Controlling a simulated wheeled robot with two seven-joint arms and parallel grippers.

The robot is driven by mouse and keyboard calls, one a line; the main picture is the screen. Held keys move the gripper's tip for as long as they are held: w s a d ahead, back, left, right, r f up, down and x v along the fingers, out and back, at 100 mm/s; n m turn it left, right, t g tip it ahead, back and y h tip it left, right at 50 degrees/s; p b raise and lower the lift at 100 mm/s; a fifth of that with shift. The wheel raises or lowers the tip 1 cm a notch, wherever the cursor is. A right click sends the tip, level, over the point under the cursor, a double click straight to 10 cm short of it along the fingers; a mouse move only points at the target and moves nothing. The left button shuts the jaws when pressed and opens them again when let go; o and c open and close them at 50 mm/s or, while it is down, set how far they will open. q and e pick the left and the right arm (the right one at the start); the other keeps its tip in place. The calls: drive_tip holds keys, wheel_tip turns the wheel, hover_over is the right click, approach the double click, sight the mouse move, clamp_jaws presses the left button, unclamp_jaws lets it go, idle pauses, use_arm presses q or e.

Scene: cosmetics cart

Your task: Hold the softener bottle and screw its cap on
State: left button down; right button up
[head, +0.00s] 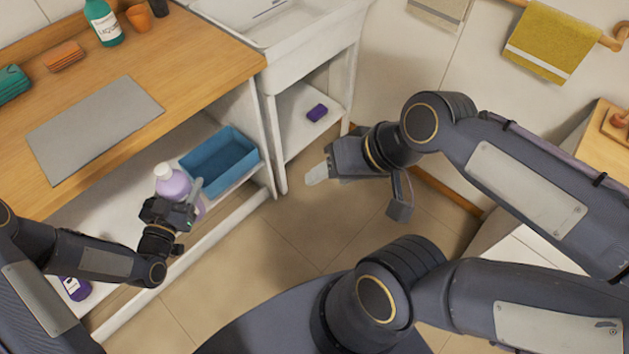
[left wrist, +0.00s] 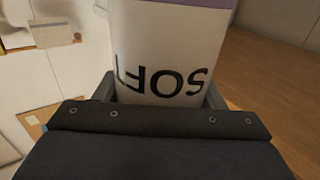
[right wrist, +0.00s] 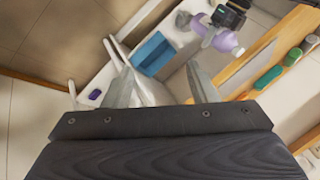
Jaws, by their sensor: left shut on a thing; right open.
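The softener bottle (head: 176,186) is lilac with a white top. My left gripper (head: 190,197) is shut around its body, at the front of the shelf under the counter. In the left wrist view the bottle's white label (left wrist: 165,50) shows upside-down lettering between the fingers. The white top (head: 163,171) shows at the upper end of the bottle and also in the right wrist view (right wrist: 238,51); I cannot tell whether it is the cap or how tightly it sits. My right gripper (head: 317,175) is open and empty, in the air to the right of the bottle.
A blue bin (head: 243,142) stands on the shelf beside the bottle. A small purple object (head: 317,113) lies on the shelf under the sink. A purple bottle (head: 75,287) is at the lower left. The wooden counter (head: 190,70) overhangs the shelf. Open floor lies between my arms.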

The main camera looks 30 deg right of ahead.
drive_tip(key=shift+s+f+n+t+h, duration=0.3)
drive_tip(key=shift+s+f+n, duration=0.45)
drive_tip(key=shift+n, duration=0.15)
use_arm(q)
drive_tip(key=s+a+r+n+t+y, duration=0.1)
drive_tip(key=a+n+y, duration=0.3)
drive_tip(key=a, duration=0.4)
drive_tip(key=s+a+r+n+t+y, duration=0.1)
drive_tip(key=a+r+n+t+y, duration=0.2)
drive_tip(key=a+y, duration=0.4)
drive_tip(key=shift+a+n+y, duration=0.3)
drive_tip(key=shift+a+n, duration=0.05)
drive_tip(key=shift+n, duration=0.15)
use_arm(e)
drive_tip(key=shift+c, duration=0.3)
